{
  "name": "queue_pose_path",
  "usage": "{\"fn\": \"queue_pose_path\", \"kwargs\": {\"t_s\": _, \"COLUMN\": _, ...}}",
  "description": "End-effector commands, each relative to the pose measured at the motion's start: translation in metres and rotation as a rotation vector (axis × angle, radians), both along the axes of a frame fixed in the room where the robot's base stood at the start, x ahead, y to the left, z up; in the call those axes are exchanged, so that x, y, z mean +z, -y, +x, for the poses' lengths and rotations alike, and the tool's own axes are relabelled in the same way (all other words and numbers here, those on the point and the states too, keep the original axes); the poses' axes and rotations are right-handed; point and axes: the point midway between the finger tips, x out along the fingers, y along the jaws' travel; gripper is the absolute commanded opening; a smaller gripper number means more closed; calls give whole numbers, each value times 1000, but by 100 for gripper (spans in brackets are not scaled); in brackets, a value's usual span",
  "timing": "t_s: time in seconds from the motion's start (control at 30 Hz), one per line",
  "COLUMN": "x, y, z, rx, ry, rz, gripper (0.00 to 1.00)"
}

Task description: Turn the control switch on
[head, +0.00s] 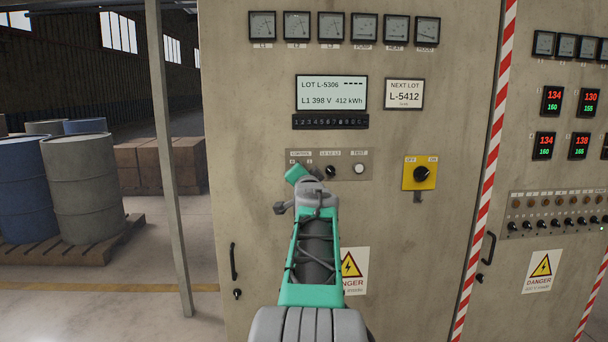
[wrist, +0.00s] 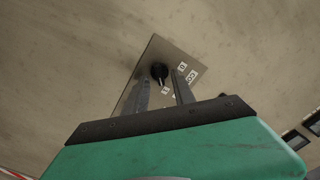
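The control switch sits at the left end of a small grey panel (head: 347,164) on the cabinet front, under a label that reads CONTROL. In the head view my gripper (head: 297,174) covers its knob. The wrist view shows the black knob of the control switch (wrist: 159,71) on its plate, with part of a label beginning "CO" beside it. My gripper (wrist: 160,82) is open there, with one grey finger on each side of the line to the knob. The knob appears just beyond or between the fingertips. I cannot tell whether they touch it.
On the same panel are a black selector knob (head: 330,171) and a white test button (head: 360,169). A yellow switch plate (head: 420,173) with a black rotary handle is to the right. A display (head: 332,93) and several gauges are above. Cabinet door handles (head: 233,262) stick out lower down.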

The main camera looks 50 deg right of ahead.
Motion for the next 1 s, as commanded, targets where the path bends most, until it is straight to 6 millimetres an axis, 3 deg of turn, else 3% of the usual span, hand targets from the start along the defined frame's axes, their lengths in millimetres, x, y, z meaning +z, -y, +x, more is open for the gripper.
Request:
{"fn": "queue_pose_path", "kwargs": {"t_s": 0.17, "x": 0, "y": -6, "z": -6, "rx": 0, "ry": 0, "rz": 0, "gripper": 31}}
{"fn": "queue_pose_path", "kwargs": {"t_s": 0.53, "x": 1, "y": -54, "z": -49, "rx": -1, "ry": 0, "rz": -2, "gripper": 31}}
{"fn": "queue_pose_path", "kwargs": {"t_s": 1.0, "x": 0, "y": -61, "z": -51, "rx": 4, "ry": -5, "rz": 2, "gripper": 31}}
